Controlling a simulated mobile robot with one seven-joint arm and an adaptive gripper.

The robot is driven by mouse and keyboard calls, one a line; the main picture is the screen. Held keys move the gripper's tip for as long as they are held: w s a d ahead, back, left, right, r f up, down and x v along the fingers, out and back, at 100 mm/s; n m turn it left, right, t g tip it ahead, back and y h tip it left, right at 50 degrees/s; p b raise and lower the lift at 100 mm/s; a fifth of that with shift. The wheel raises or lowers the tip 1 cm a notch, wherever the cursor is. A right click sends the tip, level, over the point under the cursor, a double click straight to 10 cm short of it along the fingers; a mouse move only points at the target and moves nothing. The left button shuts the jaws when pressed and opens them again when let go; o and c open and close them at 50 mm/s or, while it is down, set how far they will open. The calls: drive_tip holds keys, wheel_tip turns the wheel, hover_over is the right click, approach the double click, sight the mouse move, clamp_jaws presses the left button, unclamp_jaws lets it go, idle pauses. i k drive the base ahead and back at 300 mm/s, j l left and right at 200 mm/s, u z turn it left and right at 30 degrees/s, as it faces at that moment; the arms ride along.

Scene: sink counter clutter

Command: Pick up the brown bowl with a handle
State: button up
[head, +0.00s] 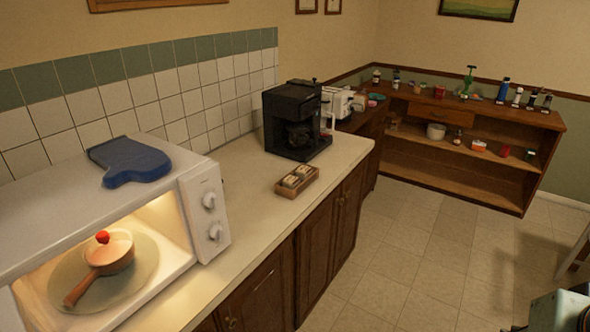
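The brown bowl with a handle (108,254) sits inside the lit microwave (160,183) at the lower left of the head view. It rests on the round turntable plate (143,272). Its brown handle (80,289) points toward the front and lower left. A small red round thing (102,237) shows at the bowl's rim; I cannot tell whether it lies in the bowl or behind it. My gripper cannot be made out in this view.
A blue oven mitt (129,161) lies on the microwave. A wooden box (297,181) and a black coffee machine (297,120) stand farther along the counter (235,200). A cluttered shelf unit (470,115) stands at the back. The tiled floor (420,250) is largely clear.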

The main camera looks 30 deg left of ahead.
sight(117, 267)
drive_tip(key=i+u, duration=0.5)
drive_tip(key=u, duration=0.2)
drive_tip(key=i+u, duration=0.45)
drive_tip(key=u, duration=0.25)
drive_tip(key=i+u, duration=0.2)
drive_tip(key=u, duration=0.2)
drive_tip(key=i+u, duration=0.15)
drive_tip(key=u, duration=0.2)
